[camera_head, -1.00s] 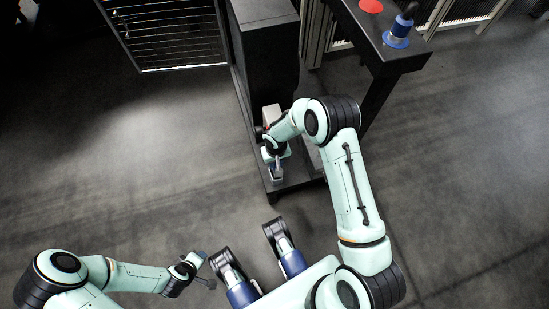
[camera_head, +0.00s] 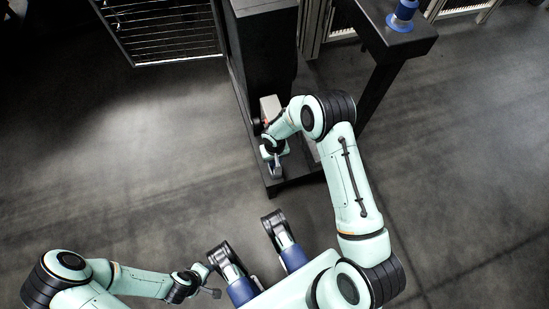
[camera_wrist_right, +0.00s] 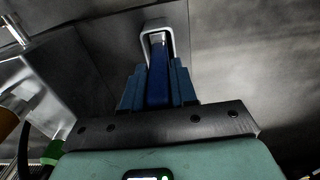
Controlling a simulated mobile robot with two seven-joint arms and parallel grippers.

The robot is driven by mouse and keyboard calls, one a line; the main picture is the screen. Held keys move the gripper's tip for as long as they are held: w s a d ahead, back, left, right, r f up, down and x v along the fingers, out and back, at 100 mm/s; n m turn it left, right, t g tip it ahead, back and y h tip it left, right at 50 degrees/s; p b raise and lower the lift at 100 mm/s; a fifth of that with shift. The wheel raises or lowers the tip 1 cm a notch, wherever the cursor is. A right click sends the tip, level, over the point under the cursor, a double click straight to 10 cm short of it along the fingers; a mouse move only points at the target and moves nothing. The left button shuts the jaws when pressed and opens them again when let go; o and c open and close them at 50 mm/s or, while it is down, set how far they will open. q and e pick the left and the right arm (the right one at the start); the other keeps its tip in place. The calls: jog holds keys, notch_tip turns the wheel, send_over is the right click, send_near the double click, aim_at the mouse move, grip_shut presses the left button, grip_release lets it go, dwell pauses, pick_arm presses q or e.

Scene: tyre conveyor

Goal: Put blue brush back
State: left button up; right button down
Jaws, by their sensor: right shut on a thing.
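My right gripper (camera_head: 273,166) reaches down beside the black stand at the centre of the head view. In the right wrist view its fingers (camera_wrist_right: 157,88) are shut on a narrow blue thing, which I take for the blue brush (camera_wrist_right: 158,72). A pale grey U-shaped loop (camera_wrist_right: 158,27) surrounds its far end; I cannot tell whether they touch. The brush's bristles are not visible. My left gripper (camera_head: 208,281) hangs at the lower left, away from the stand, too small to judge its jaws.
The tall black stand (camera_head: 266,45) has a low base (camera_head: 290,183) under my right gripper. A grey box (camera_head: 270,106) sits against it. A dark table (camera_head: 400,44) at upper right carries a blue round thing (camera_head: 402,17). A wire-mesh panel (camera_head: 165,30) stands behind. Floor at left is clear.

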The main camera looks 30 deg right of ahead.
pick_arm(q)
jog(key=shift+f+b, duration=0.4)
jog(key=shift+b, duration=0.05)
pick_arm(e)
jog(key=shift+f, duration=0.6)
jog(key=c, duration=0.8)
grip_release()
jog(key=shift+r, duration=0.25)
pick_arm(q)
jog(key=w+r+t+p, duration=0.2)
jog(key=w+r+p, duration=0.2)
jog(key=w+r, duration=0.2)
jog(key=shift+d, duration=0.45)
pick_arm(e)
notch_tip(320, 180, up, 13)
jog(key=shift+f, duration=0.1)
pick_arm(q)
jog(key=shift+w, duration=0.1)
